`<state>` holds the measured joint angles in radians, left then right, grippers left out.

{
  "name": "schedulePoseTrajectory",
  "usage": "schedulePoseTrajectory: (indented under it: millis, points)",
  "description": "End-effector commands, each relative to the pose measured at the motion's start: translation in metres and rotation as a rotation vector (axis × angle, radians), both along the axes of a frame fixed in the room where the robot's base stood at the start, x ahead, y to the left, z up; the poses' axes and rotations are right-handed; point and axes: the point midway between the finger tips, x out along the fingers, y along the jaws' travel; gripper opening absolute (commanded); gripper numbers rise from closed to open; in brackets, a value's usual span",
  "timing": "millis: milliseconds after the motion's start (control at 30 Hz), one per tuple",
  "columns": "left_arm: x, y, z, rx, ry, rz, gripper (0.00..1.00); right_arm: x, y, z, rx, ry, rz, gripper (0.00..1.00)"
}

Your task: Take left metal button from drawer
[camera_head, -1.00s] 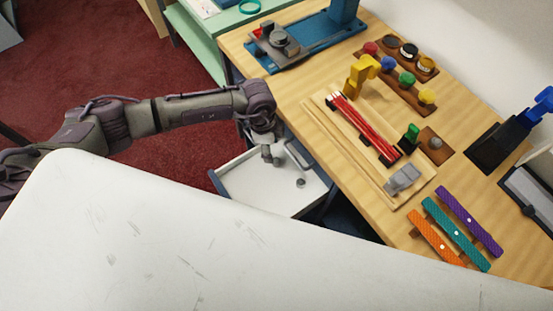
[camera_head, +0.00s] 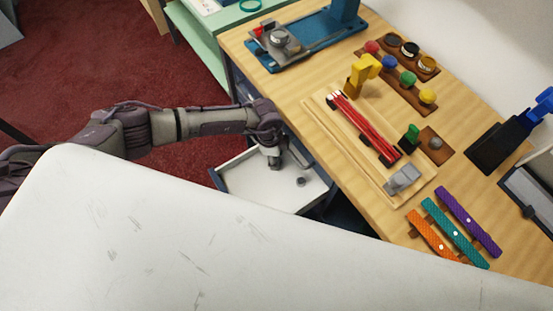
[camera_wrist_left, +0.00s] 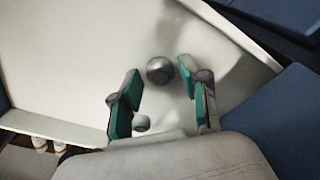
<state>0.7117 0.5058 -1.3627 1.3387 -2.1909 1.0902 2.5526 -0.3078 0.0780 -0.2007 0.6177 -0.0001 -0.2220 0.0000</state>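The open drawer (camera_head: 240,178) has a white inside and sits below the wooden counter. One metal button (camera_head: 301,182) lies on its floor, right of my left gripper (camera_head: 273,160), which points down into the drawer. In the left wrist view, my left gripper (camera_wrist_left: 161,92) is open, its teal pads apart. A round grey metal button (camera_wrist_left: 159,70) shows between and just beyond the fingertips, touching neither pad. A smaller round grey piece (camera_wrist_left: 141,123) shows nearer the palm, beside the left finger. I cannot tell which is the left button. My right gripper is not in view.
The drawer's wall (camera_wrist_left: 55,127) and the blue cabinet (camera_wrist_left: 280,115) are close around the gripper. The wooden counter (camera_head: 300,90) above holds a tray of red sticks (camera_head: 365,130), coloured knobs and fabric strips (camera_head: 455,233). A large white surface (camera_head: 200,240) fills the foreground.

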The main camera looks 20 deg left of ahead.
Motion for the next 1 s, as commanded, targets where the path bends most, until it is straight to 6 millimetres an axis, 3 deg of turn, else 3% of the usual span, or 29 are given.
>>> schedulePoseTrajectory:
  millis: [33, 133, 667, 1000]
  points:
    - [0.000, 0.000, 0.000, 0.000, 0.000, 0.000, 0.32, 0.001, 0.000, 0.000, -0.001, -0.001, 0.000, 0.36]
    - [0.000, 0.000, 0.000, 0.000, 0.000, 0.000, 0.15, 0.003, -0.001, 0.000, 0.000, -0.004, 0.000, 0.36]
    - [-0.002, 0.002, 0.006, -0.001, -0.001, -0.001, 0.14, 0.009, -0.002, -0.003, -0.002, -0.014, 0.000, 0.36]
    - [-0.002, 0.002, 0.059, -0.002, -0.003, -0.001, 0.14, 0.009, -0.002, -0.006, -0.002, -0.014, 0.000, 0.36]
